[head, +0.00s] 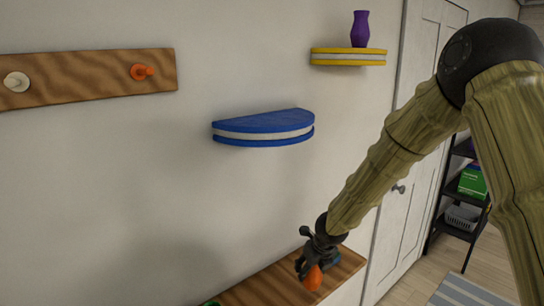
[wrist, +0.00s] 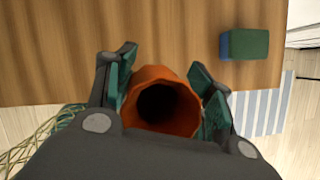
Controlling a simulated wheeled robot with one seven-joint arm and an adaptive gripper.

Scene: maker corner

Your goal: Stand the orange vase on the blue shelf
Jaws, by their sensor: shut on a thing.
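The orange vase (head: 313,278) is in my gripper (head: 308,262), low in the head view at the wooden bench. In the wrist view the vase (wrist: 161,105) shows its open mouth between the two fingers of my gripper (wrist: 162,98), which are shut on it. I cannot tell whether its base touches the bench. The blue shelf (head: 263,126) is a half-round board on the wall, above and to the left of my gripper. Its visible top is empty.
A yellow shelf (head: 349,57) at the upper right bears a purple vase (head: 360,29). A wooden peg board (head: 90,78) hangs at left. A green block (wrist: 248,44) lies on the wooden bench (wrist: 60,50). A white door (head: 400,200) and black rack stand at right.

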